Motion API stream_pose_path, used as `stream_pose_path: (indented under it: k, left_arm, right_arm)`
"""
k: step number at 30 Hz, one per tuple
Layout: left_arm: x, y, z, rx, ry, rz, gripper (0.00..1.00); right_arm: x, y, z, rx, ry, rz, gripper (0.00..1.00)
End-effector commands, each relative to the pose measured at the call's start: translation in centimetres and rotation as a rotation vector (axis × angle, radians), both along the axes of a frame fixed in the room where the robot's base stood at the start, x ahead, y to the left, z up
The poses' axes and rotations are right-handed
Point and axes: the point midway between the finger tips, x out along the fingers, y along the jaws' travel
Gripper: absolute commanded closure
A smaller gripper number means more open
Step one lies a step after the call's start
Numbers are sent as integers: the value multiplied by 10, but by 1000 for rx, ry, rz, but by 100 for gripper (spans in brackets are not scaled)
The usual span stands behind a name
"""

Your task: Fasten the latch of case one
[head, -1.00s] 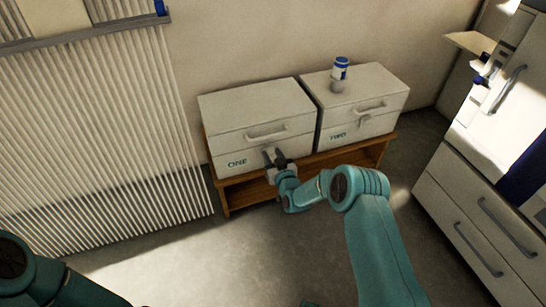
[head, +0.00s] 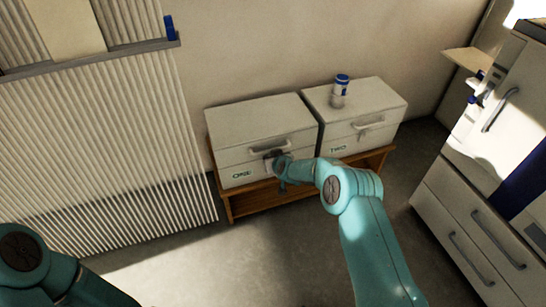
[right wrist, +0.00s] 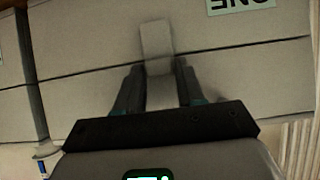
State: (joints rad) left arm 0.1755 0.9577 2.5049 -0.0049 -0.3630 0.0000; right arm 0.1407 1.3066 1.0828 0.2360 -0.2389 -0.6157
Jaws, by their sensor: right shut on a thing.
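Case one (head: 262,122) is a closed pale box on the left, with a green ONE label and a carry handle on its front. Its latch (right wrist: 157,48) is a pale flat plate on the front, lying across the seam between lid and body in the right wrist view. My right gripper (head: 274,155) is at the front of case one, by the seam under the handle. In the right wrist view its two dark fingers (right wrist: 156,88) are on either side of the latch's lower end, shut on it. In the head view the gripper hides the latch. My left gripper is out of view.
Case two (head: 375,98) stands close at the right, with a blue-and-white container (head: 341,86) on top. Both cases rest on a low wooden bench (head: 240,205). A ribbed panel (head: 100,150) is at left, a white drawer cabinet (head: 470,220) at right. The floor in front is open.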

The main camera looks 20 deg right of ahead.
Motion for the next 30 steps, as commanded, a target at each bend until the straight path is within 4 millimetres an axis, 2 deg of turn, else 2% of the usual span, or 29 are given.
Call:
stream_pose_path:
  k: [12,13,14,15,25,30]
  left_arm:
    - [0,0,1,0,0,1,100]
    - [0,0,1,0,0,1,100]
    - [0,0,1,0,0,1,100]
    - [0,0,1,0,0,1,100]
    - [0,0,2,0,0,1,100]
    - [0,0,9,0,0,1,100]
  right_arm:
    - [0,1,0,0,6,1,92]
    - [0,1,0,0,6,1,59]
    - [0,1,0,0,6,1,49]
    - [0,1,0,0,6,1,45]
    - [-1,0,2,-1,6,1,45]
    - [-14,-1,13,-2,7,0,45]
